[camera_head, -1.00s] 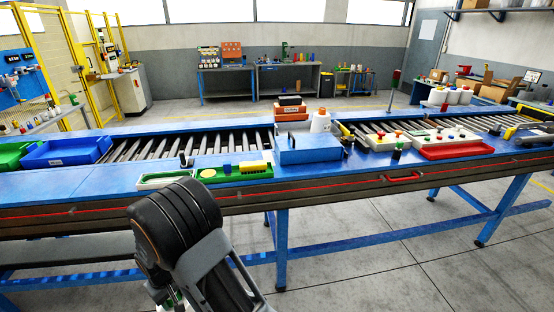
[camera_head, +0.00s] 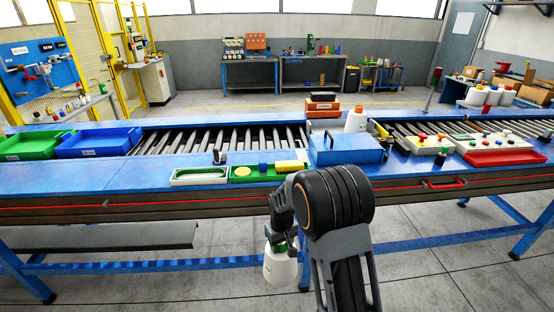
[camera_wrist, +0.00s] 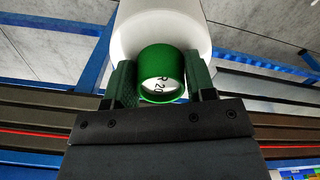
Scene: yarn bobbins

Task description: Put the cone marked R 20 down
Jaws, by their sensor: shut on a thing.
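The cone's lower end is cut off in the wrist view.
The blue table (camera_head: 100,180) runs across the view. On it are a green bin (camera_head: 30,148), a blue bin (camera_head: 98,142), a blue box (camera_head: 345,150), a white bottle-like item (camera_head: 356,120) and a red tray (camera_head: 505,158). Bare blue tabletop shows at the left front.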

